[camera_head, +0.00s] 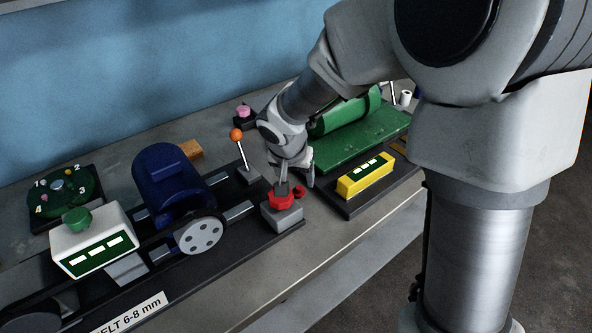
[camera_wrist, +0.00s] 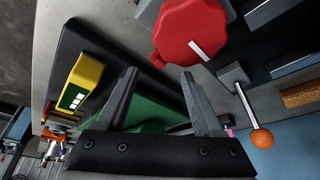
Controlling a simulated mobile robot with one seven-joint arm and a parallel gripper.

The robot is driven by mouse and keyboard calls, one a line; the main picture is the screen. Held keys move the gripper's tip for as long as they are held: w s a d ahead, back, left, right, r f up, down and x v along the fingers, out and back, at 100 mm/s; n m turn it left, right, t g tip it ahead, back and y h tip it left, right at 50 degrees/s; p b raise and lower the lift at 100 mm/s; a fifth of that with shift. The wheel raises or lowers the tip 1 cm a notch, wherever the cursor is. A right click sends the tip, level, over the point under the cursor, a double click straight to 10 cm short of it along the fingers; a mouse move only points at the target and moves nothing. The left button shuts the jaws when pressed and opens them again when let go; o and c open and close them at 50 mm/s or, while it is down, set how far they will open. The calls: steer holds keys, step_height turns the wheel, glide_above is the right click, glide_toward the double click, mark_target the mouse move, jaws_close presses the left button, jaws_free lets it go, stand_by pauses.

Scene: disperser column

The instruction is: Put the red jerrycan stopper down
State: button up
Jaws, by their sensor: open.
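A small red piece (camera_head: 299,191), which may be the jerrycan stopper, shows just right of a red many-sided knob (camera_head: 281,201) on a grey block. In the wrist view a small red bump (camera_wrist: 157,61) shows at the edge of the large red knob (camera_wrist: 190,30), which has a white mark. I cannot tell whether the small piece touches the knob or is part of it. My gripper (camera_head: 294,182) points down just above and beside them. In the wrist view my gripper (camera_wrist: 158,73) is open, its fingertips apart on either side of the small bump, holding nothing visible.
A lever with an orange ball (camera_head: 236,134) stands close left of my gripper. A yellow box (camera_head: 366,177) and a green machine (camera_head: 350,135) are to the right. A blue motor (camera_head: 172,178) and a white box (camera_head: 92,240) are left. Bare bench front (camera_head: 325,230) lies nearer.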

mark_target(298, 190)
steer(key=shift+s+b+x, duration=0.2)
steer(key=shift+b+x, duration=0.15)
steer(key=shift+x, duration=2.75)
jaws_close()
